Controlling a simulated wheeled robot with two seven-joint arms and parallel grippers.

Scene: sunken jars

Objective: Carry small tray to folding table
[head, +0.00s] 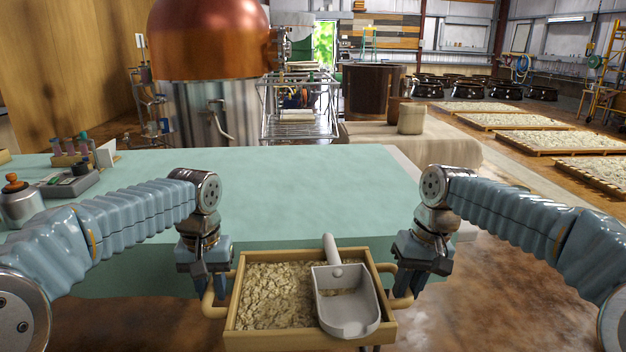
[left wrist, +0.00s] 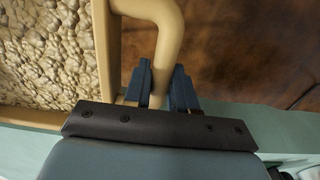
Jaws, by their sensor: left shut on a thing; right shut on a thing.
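The small tray (head: 232,322) is a wooden box with a curved handle at each side. It holds pale, lumpy grain and a light grey scoop (head: 347,300). My left gripper (head: 208,284) is shut on the tray's left handle; the left wrist view shows its blue fingers (left wrist: 162,90) on either side of the tan handle (left wrist: 166,38). My right gripper (head: 407,290) is shut on the right handle. The tray hangs level between both arms, at the near edge of a pale green table (head: 300,190). I cannot tell whether this is the folding table.
The green table's middle is clear. At its left are a metal jar (head: 20,203), a grey device (head: 72,183) and a small rack. A copper-domed still (head: 208,45) stands behind. Low grain beds (head: 530,120) lie at the right, with brown floor (head: 490,300) nearer.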

